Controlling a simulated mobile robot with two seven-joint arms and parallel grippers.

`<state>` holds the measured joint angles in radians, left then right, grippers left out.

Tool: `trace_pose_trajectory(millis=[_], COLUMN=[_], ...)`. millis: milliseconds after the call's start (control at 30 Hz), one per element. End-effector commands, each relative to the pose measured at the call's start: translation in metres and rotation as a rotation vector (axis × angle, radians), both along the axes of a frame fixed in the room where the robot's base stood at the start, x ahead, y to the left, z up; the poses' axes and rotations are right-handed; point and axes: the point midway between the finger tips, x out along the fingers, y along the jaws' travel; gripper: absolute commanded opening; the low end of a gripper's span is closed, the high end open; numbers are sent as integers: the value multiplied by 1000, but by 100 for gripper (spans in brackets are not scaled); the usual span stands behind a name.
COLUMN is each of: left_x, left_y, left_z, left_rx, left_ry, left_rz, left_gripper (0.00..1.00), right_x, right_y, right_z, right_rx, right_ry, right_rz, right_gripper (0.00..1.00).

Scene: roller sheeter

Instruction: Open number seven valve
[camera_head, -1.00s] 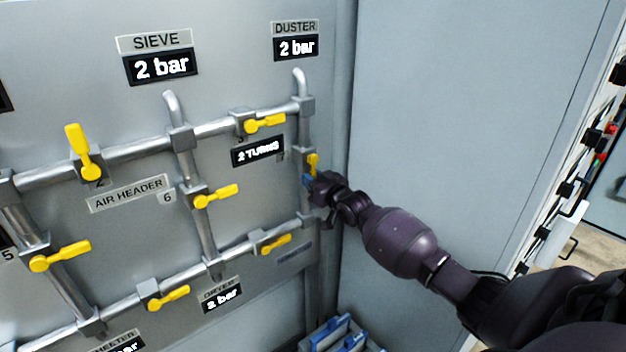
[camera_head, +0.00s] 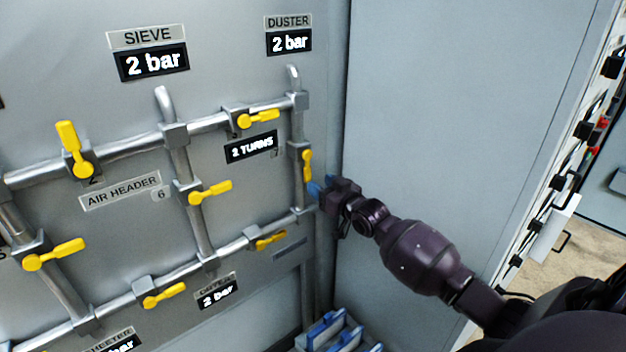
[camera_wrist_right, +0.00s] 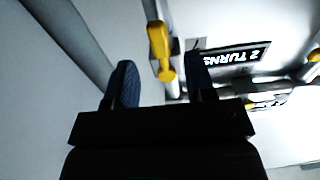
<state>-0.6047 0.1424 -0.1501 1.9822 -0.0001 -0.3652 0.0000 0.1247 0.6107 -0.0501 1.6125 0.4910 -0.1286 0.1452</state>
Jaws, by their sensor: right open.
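The yellow valve handle (camera_head: 307,165) on the right vertical pipe below the DUSTER display stands nearly along its pipe. A partly hidden "7" shows beside it, left of the pipe. It also shows in the right wrist view (camera_wrist_right: 161,52), between my fingertips in the picture. My right gripper (camera_head: 318,188) is open and empty, just right of and below this handle, apart from it. Its blue fingers show in the right wrist view (camera_wrist_right: 163,82). My left gripper is not in view.
Other yellow handles sit close by: one on the upper pipe (camera_head: 258,119), one on the lower pipe (camera_head: 270,240) and one by number 6 (camera_head: 210,192). A "2 TURNS" display (camera_head: 251,147) is left of the pipe. A grey side wall (camera_head: 440,110) stands close on the right.

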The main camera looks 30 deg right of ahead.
Motion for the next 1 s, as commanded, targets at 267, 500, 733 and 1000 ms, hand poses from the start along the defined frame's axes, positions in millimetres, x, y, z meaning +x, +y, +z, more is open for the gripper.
trace_pose_trajectory(millis=[267,500,733,1000], left_x=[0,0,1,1], left_y=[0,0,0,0], left_z=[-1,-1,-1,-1], left_rx=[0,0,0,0], left_ry=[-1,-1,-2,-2], left_rz=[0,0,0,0], left_gripper=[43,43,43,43], right_x=[-34,-43,-42,-42], right_y=[-3,-4,-4,-4], right_z=[-1,0,0,0], right_rx=[1,1,1,0], right_ry=[0,0,0,0], right_rz=[0,0,0,0], right_gripper=[50,50,50,50])
